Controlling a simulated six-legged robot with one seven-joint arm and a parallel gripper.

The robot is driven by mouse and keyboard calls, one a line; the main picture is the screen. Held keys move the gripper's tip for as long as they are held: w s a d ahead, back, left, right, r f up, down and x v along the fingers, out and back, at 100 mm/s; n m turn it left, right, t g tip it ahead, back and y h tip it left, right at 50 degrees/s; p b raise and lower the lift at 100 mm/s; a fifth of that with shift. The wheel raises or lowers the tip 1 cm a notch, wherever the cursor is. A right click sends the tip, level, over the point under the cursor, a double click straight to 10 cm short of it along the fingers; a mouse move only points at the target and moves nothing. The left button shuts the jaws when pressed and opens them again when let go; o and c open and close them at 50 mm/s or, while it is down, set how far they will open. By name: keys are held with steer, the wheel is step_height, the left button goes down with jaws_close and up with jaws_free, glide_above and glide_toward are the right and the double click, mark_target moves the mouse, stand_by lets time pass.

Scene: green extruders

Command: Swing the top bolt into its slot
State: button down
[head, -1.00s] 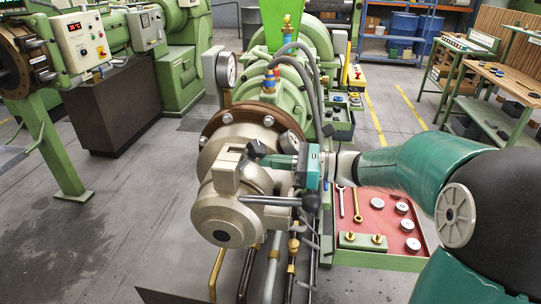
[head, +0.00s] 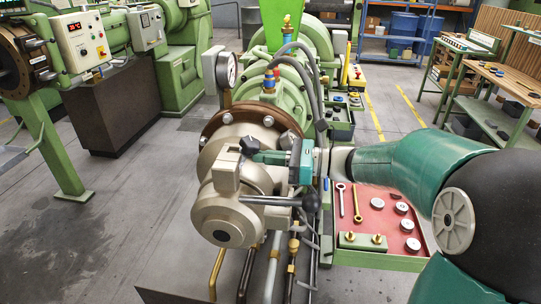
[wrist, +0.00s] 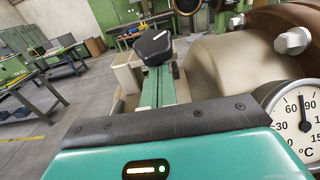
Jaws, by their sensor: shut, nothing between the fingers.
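The top bolt's black knob (head: 250,146) is above the top of the beige extruder head (head: 228,212), behind a beige block (head: 226,172). In the wrist view the knob (wrist: 154,46) sits just beyond my fingertips. My teal gripper (head: 264,157) reaches in from the right. Its narrow fingers (wrist: 158,72) are shut and empty, with the tips close against the knob's near side; I cannot tell whether they touch. The bolt's shank and the slot are hidden, so I cannot tell how the bolt sits in the slot.
A dark lever with a black ball (head: 311,200) sticks out below my gripper. A brown flange (head: 221,122) with bolts lies behind the head. A dial gauge (wrist: 296,112) is close on the right in the wrist view. A red tool tray (head: 377,214) lies to the right.

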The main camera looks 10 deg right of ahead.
steer(key=shift+w+a+r, duration=0.15)
steer(key=shift+a+r, duration=0.1)
steer(key=shift+a, duration=0.35)
steer(key=shift+w+a+r, duration=0.2)
steer(key=shift+a, duration=0.3)
steer(key=v, duration=1.3)
stand_by(0.8)
